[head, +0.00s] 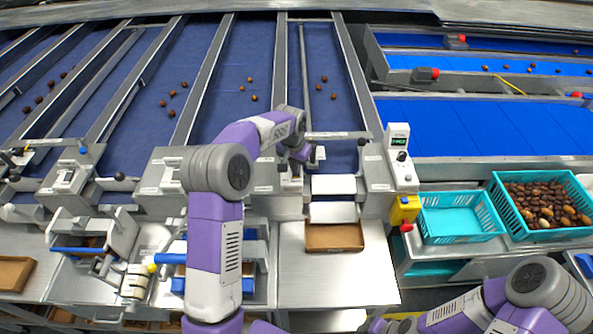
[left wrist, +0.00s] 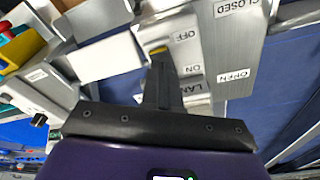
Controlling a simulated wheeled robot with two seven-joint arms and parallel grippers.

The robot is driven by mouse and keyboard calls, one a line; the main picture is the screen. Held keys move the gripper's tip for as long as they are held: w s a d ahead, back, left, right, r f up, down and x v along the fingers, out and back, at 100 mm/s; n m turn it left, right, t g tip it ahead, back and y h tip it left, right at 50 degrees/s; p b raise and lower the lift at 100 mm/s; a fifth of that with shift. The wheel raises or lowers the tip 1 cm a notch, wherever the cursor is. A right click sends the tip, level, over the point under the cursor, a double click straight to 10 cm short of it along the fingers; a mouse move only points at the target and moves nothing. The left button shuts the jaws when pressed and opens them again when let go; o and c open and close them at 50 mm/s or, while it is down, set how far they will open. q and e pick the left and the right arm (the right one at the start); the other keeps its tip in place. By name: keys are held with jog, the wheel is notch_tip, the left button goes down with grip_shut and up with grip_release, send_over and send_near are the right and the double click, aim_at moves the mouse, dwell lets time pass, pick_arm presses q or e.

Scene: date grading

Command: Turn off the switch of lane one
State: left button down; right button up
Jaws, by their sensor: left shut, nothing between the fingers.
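My left gripper (head: 303,158) is at the machine front at the foot of a blue sorting lane (head: 320,90). In the left wrist view its fingers (left wrist: 160,62) are together, with nothing between them. Their tips are at a grey panel (left wrist: 212,45) marked OFF and ON, with a partly covered LANE label below. A small yellow part (left wrist: 157,50) shows at the tips. The switch itself is mostly hidden behind the fingers, so I cannot tell its position or whether they touch it. My right arm (head: 480,305) shows at the lower right, its gripper out of clear view.
A white control box (head: 399,150) with a knob and a yellow box with a red button (head: 404,210) stand right of the lane. A brown tray (head: 334,237) lies below. An empty teal crate (head: 458,238) and a date-filled one (head: 497,185) are at the right.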

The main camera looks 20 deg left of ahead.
pick_arm(q)
jog(key=shift+f+b, duration=0.5)
jog(key=shift+f, duration=0.35)
jog(key=shift+r, duration=0.1)
jog(key=shift+r+p, duration=2.65)
jog(key=shift+r, duration=0.9)
jog(key=shift+f, duration=0.1)
